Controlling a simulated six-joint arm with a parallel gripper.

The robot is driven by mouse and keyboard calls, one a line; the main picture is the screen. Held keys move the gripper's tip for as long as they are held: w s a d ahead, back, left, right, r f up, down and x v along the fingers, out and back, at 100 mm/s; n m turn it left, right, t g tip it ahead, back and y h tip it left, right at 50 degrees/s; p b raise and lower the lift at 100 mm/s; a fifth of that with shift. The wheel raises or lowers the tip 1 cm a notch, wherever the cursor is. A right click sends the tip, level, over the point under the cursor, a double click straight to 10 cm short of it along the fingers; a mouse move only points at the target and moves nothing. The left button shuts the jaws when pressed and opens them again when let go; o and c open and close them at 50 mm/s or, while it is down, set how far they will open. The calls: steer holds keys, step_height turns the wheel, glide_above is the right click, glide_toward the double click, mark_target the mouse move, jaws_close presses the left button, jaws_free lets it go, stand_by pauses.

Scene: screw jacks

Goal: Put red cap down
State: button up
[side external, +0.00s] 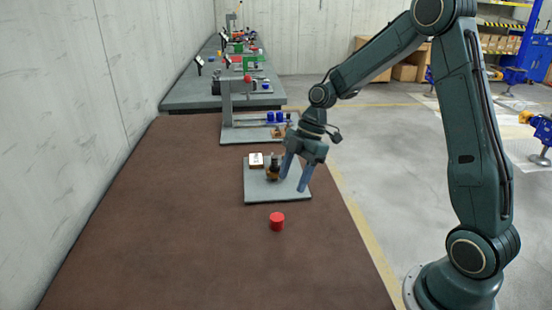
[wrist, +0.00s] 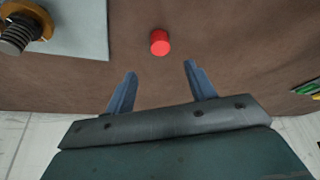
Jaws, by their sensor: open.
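The red cap (side external: 277,222) stands on the brown table, just in front of the grey plate (side external: 258,194) and apart from it. In the wrist view the red cap (wrist: 160,42) lies beyond the fingertips, roughly centred between them. My gripper (side external: 293,184) is open and empty, with its blue-grey fingers over the right part of the plate in the side view. In the wrist view my gripper (wrist: 161,70) shows two spread fingers with only table between them. A screw jack with a brass-coloured collar (side external: 273,170) stands on the plate beside the left finger; it also shows in the wrist view (wrist: 20,32).
A small white block (side external: 256,160) sits on the plate. Behind it is another grey plate with a post and blue parts (side external: 249,118). More benches with equipment stand farther back. The brown table (side external: 180,240) is clear to the front and left.

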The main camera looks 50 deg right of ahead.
steer(key=s+a+r+m+t+h, duration=0.1)
steer(key=s+a+r+m, duration=0.1)
steer(key=s+r+m, duration=0.3)
steer(key=s+a+r+m+t+h, duration=0.1)
steer(key=s+a+r+m+h, duration=0.15)
steer(key=s+r, duration=0.35)
steer(key=s+r+m+t, duration=0.2)
steer(key=s+m, duration=0.5)
steer(key=s, duration=0.5)
steer(key=shift+a+r+h, duration=0.35)
steer(key=shift+a+r, duration=0.1)
steer(key=shift+r, duration=0.3)
steer(key=shift+w+m, duration=0.15)
steer(key=shift+m, duration=0.1)
